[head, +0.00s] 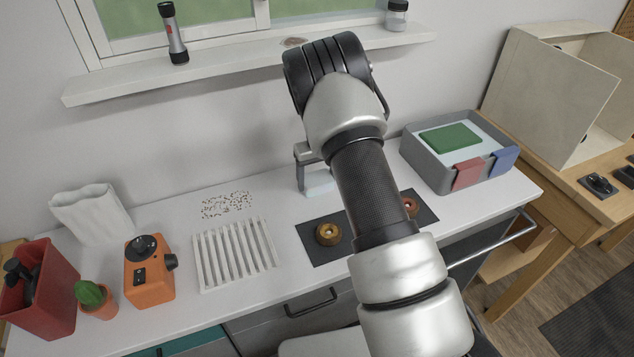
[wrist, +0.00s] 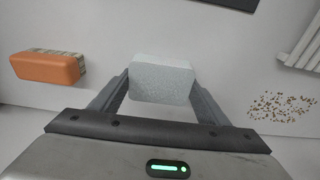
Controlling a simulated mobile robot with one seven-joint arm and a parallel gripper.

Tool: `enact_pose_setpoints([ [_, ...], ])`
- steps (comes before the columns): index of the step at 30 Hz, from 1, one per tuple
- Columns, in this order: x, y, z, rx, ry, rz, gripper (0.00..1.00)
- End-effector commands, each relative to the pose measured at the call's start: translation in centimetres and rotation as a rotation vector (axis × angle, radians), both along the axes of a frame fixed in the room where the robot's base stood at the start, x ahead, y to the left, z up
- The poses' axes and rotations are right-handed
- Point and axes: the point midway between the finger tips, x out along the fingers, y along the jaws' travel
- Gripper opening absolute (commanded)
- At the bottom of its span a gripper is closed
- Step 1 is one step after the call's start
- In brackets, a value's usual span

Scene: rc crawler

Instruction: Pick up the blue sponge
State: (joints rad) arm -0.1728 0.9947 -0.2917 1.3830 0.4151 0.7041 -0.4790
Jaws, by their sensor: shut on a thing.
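The pale blue sponge (head: 319,184) is at the back of the white counter in the head view, partly hidden by my arm. It also shows as a pale, speckled block (wrist: 162,80) in the wrist view. My gripper (head: 310,172) points down and is shut on the sponge, with one finger on each side of it in the wrist view (wrist: 162,88). I cannot tell whether the sponge touches the counter or hangs just above it.
Brown crumbs (head: 227,205) and a white slatted rack (head: 233,255) are left of the sponge. A dark mat (head: 318,248) is in front. A grey tray (head: 425,168) stands right. An orange brush-like block (wrist: 45,67) lies nearby. A shelf (head: 240,65) runs above.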

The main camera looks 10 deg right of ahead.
Motion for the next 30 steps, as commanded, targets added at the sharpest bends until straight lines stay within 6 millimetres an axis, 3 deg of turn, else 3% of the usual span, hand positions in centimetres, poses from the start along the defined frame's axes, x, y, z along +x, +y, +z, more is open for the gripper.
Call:
enact_pose_setpoints([
  [5, 0.1, 0.0, 0.7, 0.001, -0.003, 0.0, 0.45],
  [16, 0.1, 0.0, 7.5, 0.001, -0.004, 0.0, 0.45],
  [23, 0.0, 0.0, 9.9, 0.0, 0.0, -0.001, 0.45],
  [26, -0.8, 0.0, 10.4, -0.001, 0.001, -0.01, 0.45],
  [30, -3.9, -0.1, 11.4, -0.004, 0.0, -0.05, 0.45],
])
